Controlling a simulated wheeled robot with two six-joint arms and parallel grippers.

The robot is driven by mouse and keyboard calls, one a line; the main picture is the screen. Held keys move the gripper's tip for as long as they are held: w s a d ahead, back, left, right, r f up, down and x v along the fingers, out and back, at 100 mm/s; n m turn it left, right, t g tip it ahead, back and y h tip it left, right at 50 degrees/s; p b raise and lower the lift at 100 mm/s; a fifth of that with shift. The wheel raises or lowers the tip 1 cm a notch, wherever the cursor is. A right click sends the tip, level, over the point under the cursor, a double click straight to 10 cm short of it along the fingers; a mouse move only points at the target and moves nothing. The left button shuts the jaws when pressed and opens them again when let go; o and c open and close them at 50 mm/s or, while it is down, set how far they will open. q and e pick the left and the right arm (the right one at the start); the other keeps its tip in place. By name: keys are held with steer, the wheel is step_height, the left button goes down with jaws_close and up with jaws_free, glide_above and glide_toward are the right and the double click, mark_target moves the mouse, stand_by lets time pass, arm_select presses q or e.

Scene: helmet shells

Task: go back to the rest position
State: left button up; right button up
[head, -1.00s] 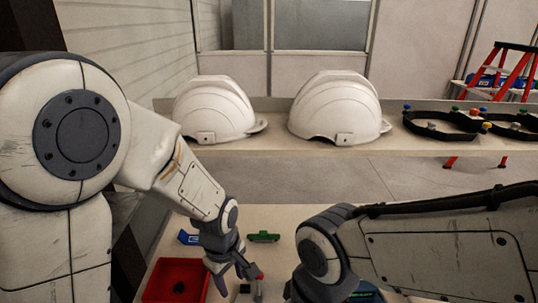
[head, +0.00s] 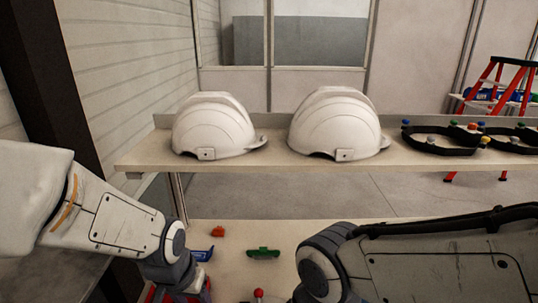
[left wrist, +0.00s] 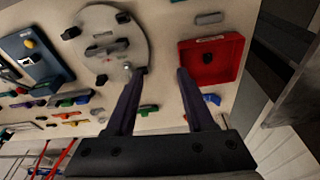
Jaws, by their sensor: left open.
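My left arm comes in from the left in the head view, with its gripper low at the picture's bottom edge, over the red tray. In the left wrist view the two dark fingers of my left gripper (left wrist: 160,74) are apart with nothing between them, above the light tabletop. My right forearm (head: 430,262) reaches in from the right in the head view; its gripper is out of the picture.
The red tray (left wrist: 238,62) and a round grey plate (left wrist: 138,42) lie on the table among several small coloured parts. A green part (head: 263,253) is between my arms. Two white helmet shells (head: 212,128) (head: 335,125) and black bands (head: 440,143) sit on the shelf behind.

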arm_select(q)
steer(key=s+d+r+m+g, duration=0.1)
steer(key=s+d+r+m, duration=0.1)
steer(key=s+d, duration=0.3)
steer(key=s+d+r+m+g, duration=0.1)
steer(key=s+d+r+m, duration=0.1)
steer(key=s+d+m, duration=0.2)
steer(key=s+d, duration=0.1)
steer(key=s, duration=0.2)
steer(key=shift+r+h, duration=0.3)
steer(key=shift+r, duration=0.1)
